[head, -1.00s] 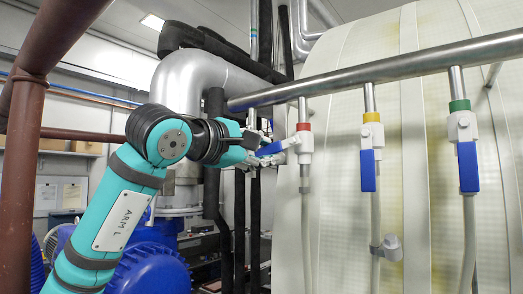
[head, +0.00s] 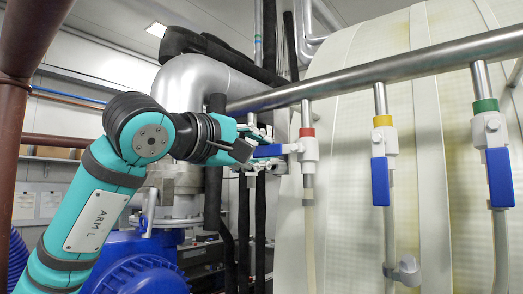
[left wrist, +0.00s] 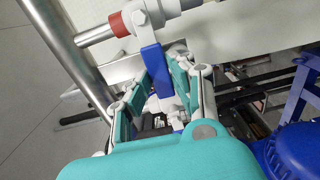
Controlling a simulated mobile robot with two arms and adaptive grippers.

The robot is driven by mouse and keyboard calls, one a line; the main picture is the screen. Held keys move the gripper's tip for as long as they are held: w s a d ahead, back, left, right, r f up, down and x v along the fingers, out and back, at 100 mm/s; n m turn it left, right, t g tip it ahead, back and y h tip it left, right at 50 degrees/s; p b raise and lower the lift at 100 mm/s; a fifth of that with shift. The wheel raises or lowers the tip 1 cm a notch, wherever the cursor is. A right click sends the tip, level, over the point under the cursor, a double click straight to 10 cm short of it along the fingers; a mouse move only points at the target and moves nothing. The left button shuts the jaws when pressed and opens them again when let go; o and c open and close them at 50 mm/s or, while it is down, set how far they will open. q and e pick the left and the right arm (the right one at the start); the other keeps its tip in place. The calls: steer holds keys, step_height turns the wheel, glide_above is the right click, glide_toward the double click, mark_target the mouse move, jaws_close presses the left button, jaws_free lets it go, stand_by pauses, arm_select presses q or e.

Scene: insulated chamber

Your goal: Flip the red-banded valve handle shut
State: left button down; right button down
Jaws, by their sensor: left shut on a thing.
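The red-banded valve (head: 308,150) is a white body under the metal pipe, with a red band (head: 307,132) around its stem. Its blue handle (head: 268,151) sticks out level to the left, crosswise to the vertical stem and hose. My left gripper (head: 258,148) is shut on this handle, its fingers partly hiding the free end. The left wrist view shows the handle (left wrist: 154,62) running from the valve body (left wrist: 149,14) down between the teal fingers of my left gripper (left wrist: 160,75). The right gripper is in neither view.
A yellow-banded valve (head: 383,141) and a green-banded valve (head: 489,129) hang from the same metal pipe (head: 400,70), blue handles pointing down. A pale tank stands close behind. Black pipes and a blue machine (head: 135,265) lie beside and below my left arm.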

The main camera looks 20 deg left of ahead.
arm_select(q)
steer(key=c, duration=1.6)
jaws_free()
steer(key=shift+o, duration=2.2)
steer(key=v, duration=1.2)
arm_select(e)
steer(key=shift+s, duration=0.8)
